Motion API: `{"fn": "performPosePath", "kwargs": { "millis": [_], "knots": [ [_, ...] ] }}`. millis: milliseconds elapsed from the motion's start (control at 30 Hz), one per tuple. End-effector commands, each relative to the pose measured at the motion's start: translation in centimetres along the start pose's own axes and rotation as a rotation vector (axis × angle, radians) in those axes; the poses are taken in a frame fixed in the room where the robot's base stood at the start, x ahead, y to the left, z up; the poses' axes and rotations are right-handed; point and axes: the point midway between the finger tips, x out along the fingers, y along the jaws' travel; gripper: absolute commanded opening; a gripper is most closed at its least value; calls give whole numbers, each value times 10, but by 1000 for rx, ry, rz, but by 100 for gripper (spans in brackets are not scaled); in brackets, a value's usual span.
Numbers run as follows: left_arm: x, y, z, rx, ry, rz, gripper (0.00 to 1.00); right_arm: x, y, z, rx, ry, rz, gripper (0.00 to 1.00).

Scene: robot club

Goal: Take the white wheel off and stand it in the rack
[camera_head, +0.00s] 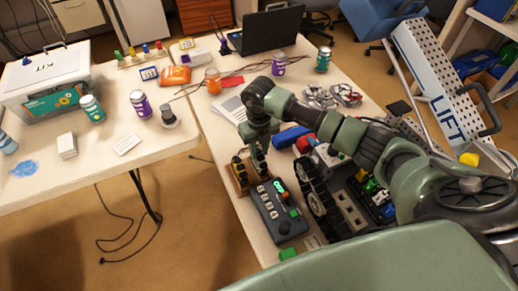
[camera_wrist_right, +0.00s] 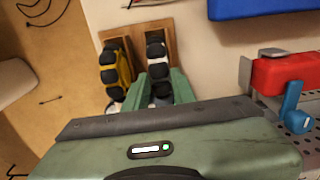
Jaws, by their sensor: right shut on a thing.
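My right gripper (camera_head: 257,161) is shut on the white wheel, over the wooden rack (camera_head: 241,188). In the right wrist view its green fingers (camera_wrist_right: 160,88) are on either side of the white wheel (camera_wrist_right: 156,50), which has black tread blocks with white showing between them. The wheel is upright, over the right part of the rack (camera_wrist_right: 168,32). I cannot tell whether its underside touches the rack. A yellow wheel (camera_wrist_right: 110,72) with black tread stands in the rack's left part, beside it. My left gripper is not in view.
A grey control box (camera_head: 275,207) with a green display lies right beside the rack. A tracked robot (camera_head: 318,190), a blue block (camera_head: 290,136) and a red part (camera_wrist_right: 290,73) are to the right. A laptop (camera_head: 265,30) stands farther back. The table edge is close on the rack's left.

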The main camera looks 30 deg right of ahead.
Motion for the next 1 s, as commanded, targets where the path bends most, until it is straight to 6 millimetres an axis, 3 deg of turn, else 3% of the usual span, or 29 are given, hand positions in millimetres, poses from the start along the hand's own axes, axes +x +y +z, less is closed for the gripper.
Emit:
{"fn": "performPosePath", "kwargs": {
  "millis": [467, 500, 567, 600, 1000],
  "knots": [
    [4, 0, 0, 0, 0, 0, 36, 4, 0, 0, 0, -1, 0, 0],
    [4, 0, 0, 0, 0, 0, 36, 4, 0, 0, 0, -1, 0, 31],
    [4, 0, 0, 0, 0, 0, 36, 4, 0, 0, 0, -1, 0, 47],
    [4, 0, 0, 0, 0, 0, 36, 4, 0, 0, 0, -1, 0, 51],
    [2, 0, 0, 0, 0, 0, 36, 2, 0, 0, 0, -1, 0, 51]
  ]
}}
